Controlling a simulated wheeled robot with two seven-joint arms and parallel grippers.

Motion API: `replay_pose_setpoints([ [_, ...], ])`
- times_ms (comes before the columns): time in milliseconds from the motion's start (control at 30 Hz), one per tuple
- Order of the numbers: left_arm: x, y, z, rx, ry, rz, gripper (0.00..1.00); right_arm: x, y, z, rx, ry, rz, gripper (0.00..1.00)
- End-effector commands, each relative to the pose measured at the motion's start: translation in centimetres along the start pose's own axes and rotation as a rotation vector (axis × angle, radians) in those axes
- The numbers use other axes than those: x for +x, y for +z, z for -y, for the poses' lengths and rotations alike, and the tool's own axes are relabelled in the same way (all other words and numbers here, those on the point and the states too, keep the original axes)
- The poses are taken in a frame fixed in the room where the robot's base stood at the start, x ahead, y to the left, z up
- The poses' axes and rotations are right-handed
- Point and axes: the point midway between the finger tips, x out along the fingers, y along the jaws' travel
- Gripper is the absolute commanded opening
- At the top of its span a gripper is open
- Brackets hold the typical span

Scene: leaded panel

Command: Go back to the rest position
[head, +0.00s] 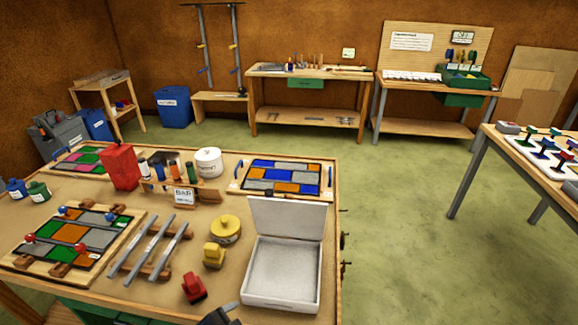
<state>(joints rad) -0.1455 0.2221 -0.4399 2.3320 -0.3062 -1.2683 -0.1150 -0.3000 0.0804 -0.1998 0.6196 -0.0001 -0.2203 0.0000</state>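A dark tip (220,314) pokes up at the bottom edge, left of centre, in front of the open white box. It looks like the end of my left gripper, but most of it is cut off, so I cannot see both fingers or whether it holds anything. My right gripper is not in view. The workbench (215,290) lies ahead with a leaded panel (70,238) of green, orange and grey panes at the left. A second panel (282,178) of blue, orange and grey panes lies at the back right.
The white box (283,272) stands open at the bench's right front. A red block (194,288), yellow block (214,255), yellow round piece (226,229) and rack of grey strips (150,248) lie near it. Another table (500,150) stands right, with free green floor between.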

Motion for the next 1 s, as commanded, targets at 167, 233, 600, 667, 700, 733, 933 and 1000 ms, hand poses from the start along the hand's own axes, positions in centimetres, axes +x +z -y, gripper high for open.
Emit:
replay_pose_setpoints([
  [167,-3.4,8.9,-1.0,-0.353,-0.019,0.244,0.80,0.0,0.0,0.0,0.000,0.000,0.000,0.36],
  [233,-4.7,11.4,-1.6,-0.449,-0.027,0.317,0.80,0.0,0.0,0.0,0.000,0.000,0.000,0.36],
  [600,-7.5,20.8,-4.8,-0.744,-0.052,0.571,0.80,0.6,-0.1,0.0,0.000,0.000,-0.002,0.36],
  [667,-5.8,21.8,-5.3,-0.742,-0.048,0.575,0.80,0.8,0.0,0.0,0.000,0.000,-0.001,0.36],
  [700,-4.8,22.5,-5.6,-0.742,-0.046,0.579,0.80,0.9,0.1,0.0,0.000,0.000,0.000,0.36],
  [733,-4.0,23.1,-5.9,-0.741,-0.043,0.582,0.80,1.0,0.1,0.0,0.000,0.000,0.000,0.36],
  [933,1.9,28.1,-8.8,-0.738,-0.026,0.608,0.80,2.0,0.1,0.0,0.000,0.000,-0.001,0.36],
  [1000,4.2,30.5,-10.3,-0.736,-0.018,0.620,0.80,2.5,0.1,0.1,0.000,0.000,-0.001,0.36],
])
